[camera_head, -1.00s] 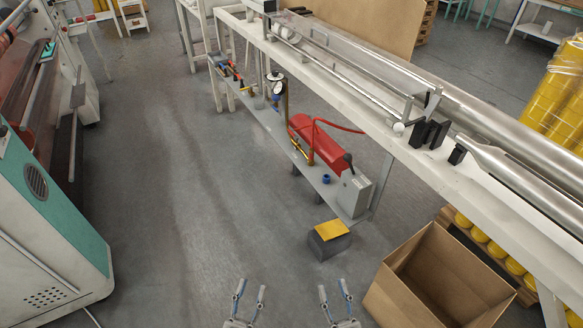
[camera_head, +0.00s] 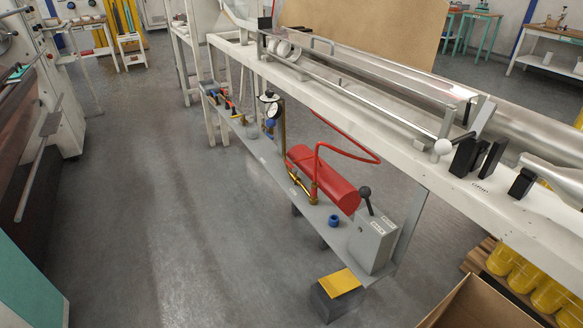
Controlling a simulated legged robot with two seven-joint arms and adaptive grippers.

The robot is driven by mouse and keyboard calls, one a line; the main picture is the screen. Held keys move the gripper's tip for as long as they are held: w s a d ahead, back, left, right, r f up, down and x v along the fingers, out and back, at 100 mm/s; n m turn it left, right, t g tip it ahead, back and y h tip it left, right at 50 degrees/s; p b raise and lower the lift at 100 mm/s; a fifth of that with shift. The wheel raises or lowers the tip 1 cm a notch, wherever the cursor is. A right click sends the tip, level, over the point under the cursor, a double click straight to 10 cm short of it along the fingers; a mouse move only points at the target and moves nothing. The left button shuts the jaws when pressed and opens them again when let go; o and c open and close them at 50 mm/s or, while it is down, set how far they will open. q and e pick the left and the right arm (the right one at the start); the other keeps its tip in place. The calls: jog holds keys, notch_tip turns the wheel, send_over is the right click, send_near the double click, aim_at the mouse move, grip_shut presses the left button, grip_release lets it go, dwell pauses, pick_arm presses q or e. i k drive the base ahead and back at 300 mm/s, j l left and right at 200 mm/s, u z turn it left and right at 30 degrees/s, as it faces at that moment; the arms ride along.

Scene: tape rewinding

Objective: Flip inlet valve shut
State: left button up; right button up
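A lower shelf (camera_head: 266,158) under the long white bench carries the valve hardware. At its far end are small fittings with red, yellow and blue parts (camera_head: 230,106). A round gauge (camera_head: 273,110) with blue parts stands on a brass pipe. Nearer are brass fittings (camera_head: 299,188), a red cylinder (camera_head: 325,180) with a red hose, and a grey box (camera_head: 373,241) with a black-knobbed lever (camera_head: 367,201). I cannot tell which part is the inlet valve, or its position. Neither of my grippers is in view.
A black block with a yellow top (camera_head: 340,283) stands on the floor by the shelf's near end. An open cardboard box (camera_head: 485,308) is at bottom right. A machine (camera_head: 25,275) lines the left side. The grey floor aisle (camera_head: 150,210) between is clear.

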aim_at(294, 170)
jog(key=i+z, duration=0.1)
jog(key=z, duration=0.5)
jog(key=i+j+z, duration=0.45)
jog(key=j, duration=0.3)
jog(key=i+j+z, duration=0.2)
jog(key=j, duration=0.2)
